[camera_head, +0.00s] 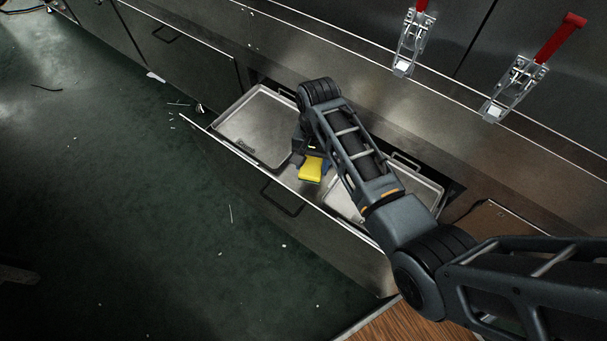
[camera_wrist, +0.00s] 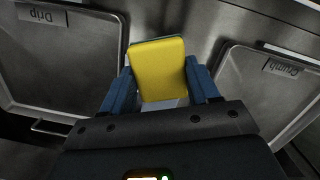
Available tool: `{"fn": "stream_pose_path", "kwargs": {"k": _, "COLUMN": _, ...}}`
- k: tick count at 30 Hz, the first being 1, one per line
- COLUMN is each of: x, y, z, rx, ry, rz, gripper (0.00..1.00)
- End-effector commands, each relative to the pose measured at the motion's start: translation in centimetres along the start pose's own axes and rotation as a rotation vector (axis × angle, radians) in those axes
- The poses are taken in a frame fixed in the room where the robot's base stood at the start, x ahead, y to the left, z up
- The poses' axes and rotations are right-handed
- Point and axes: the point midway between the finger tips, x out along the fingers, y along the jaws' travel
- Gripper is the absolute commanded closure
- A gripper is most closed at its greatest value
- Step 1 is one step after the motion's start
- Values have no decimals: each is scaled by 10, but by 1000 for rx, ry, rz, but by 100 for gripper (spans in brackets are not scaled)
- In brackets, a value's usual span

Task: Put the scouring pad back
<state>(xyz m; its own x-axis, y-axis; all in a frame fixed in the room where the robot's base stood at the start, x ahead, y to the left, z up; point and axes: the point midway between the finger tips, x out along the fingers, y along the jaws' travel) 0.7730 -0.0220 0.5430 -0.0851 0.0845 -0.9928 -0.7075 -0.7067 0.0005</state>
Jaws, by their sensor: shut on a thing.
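A yellow scouring pad (camera_head: 312,168) is held over or in the open drawer, between two metal trays. It also shows in the wrist view (camera_wrist: 158,70), between the two blue fingers of my gripper (camera_wrist: 162,88). My gripper is shut on the pad. One tray, labelled "Drip" (camera_wrist: 60,65), is at left in the wrist view. The other, labelled "Crumb" (camera_wrist: 262,95), is at right. In the head view my arm hides most of the gripper and part of the right tray. I cannot tell whether the pad touches the drawer floor.
The open drawer's front (camera_head: 250,182) has a dark handle (camera_head: 280,199) and faces the green floor (camera_head: 130,220). Two red-handled latches (camera_head: 410,40) are on the steel wall above. A wooden surface (camera_head: 400,325) is at the bottom right. Scraps litter the floor.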

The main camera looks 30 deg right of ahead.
Motion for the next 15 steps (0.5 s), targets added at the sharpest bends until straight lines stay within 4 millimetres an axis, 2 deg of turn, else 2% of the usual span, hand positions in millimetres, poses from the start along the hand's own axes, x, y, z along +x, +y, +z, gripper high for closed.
{"fn": "stream_pose_path", "kwargs": {"k": 1, "x": 7, "y": -8, "z": 3, "rx": -4, "ry": -1, "rz": 1, "gripper": 68}}
{"fn": "stream_pose_path", "kwargs": {"k": 6, "x": 14, "y": -20, "z": 6, "rx": -1, "ry": 0, "rz": 0, "gripper": 68}}
{"fn": "stream_pose_path", "kwargs": {"k": 11, "x": 25, "y": -21, "z": 6, "rx": 0, "ry": -2, "rz": 1, "gripper": 68}}
{"fn": "stream_pose_path", "kwargs": {"k": 15, "x": 46, "y": -21, "z": 4, "rx": 0, "ry": -2, "rz": 2, "gripper": 68}}
